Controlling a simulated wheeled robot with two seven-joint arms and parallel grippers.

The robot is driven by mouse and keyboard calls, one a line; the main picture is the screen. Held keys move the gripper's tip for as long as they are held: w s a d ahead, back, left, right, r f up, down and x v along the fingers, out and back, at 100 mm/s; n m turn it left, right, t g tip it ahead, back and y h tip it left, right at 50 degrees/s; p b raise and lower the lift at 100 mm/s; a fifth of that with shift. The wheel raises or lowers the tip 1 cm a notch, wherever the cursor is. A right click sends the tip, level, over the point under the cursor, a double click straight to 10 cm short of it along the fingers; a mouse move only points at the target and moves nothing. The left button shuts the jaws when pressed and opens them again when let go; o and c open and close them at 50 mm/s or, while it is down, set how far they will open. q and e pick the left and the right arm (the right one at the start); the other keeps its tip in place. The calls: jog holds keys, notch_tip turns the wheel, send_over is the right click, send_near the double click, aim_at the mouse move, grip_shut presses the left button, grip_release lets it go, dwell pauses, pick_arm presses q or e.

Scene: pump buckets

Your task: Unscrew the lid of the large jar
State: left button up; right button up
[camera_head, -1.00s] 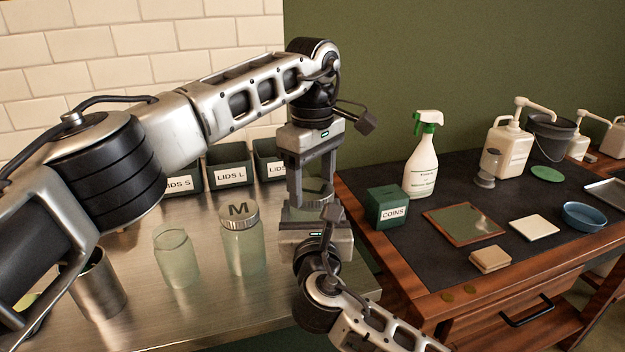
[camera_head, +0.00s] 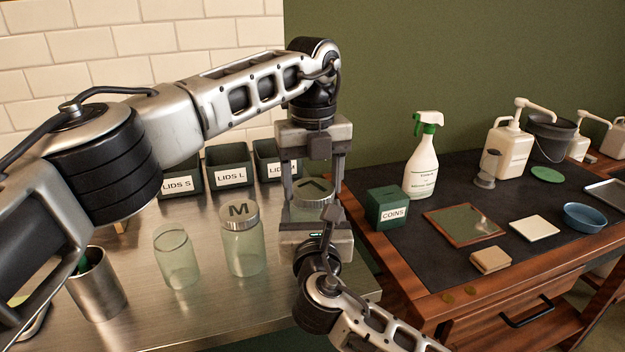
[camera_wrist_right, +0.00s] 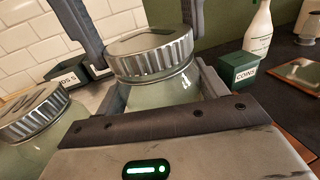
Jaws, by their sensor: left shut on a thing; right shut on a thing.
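The large jar's silver ribbed lid (camera_head: 314,187) shows in the head view with a dark letter, partly hidden by my grippers. The lid also shows in the right wrist view (camera_wrist_right: 150,52), seated on the greenish glass jar (camera_wrist_right: 160,91). My left gripper (camera_head: 315,192) reaches down from above, with its fingers shut on opposite sides of the lid. My right gripper (camera_head: 316,213) comes from the front and is shut around the jar's glass body below the lid. The jar's base is hidden.
A jar with an M lid (camera_head: 242,240) and an open jar (camera_head: 177,258) stand to the left. Dark green lid bins (camera_head: 228,166) stand behind. A metal canister (camera_head: 98,285) is front left. A coin box (camera_head: 387,208) is on the right-hand table.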

pick_arm(q)
jog(key=n, duration=0.7)
jog(key=shift+n, duration=0.4)
pick_arm(e)
jog(key=shift+d+f, duration=0.1)
pick_arm(q)
jog(key=n, duration=0.6)
jog(key=shift+r, duration=0.2)
jog(key=shift+r, duration=0.95)
jog(key=shift+r, duration=2)
